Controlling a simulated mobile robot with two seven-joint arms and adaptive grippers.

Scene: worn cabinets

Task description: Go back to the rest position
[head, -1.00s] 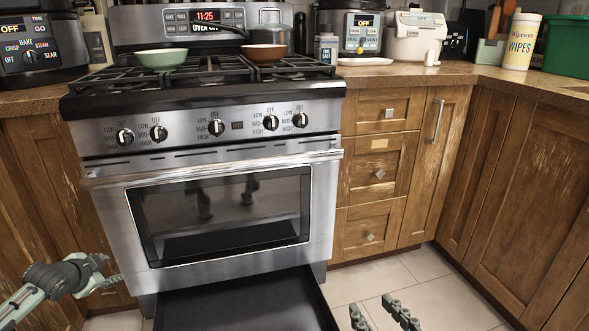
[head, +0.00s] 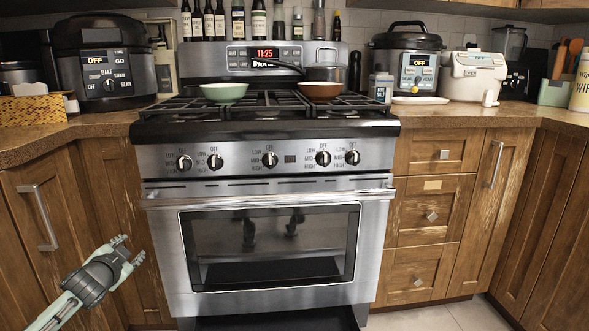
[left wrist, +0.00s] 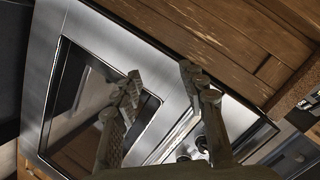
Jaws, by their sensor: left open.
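My left gripper (head: 129,249) is at the lower left in the head view, in front of the wooden cabinet beside the oven. Its fingers are apart with nothing between them. In the left wrist view the two fingers (left wrist: 162,84) are spread, with the steel oven front beyond them. The gripper looks apart from the oven. My right gripper is not in view now.
The steel oven (head: 290,190) has its door shut. Below it, a dark drawer (head: 275,323) stands pulled out at the bottom edge.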

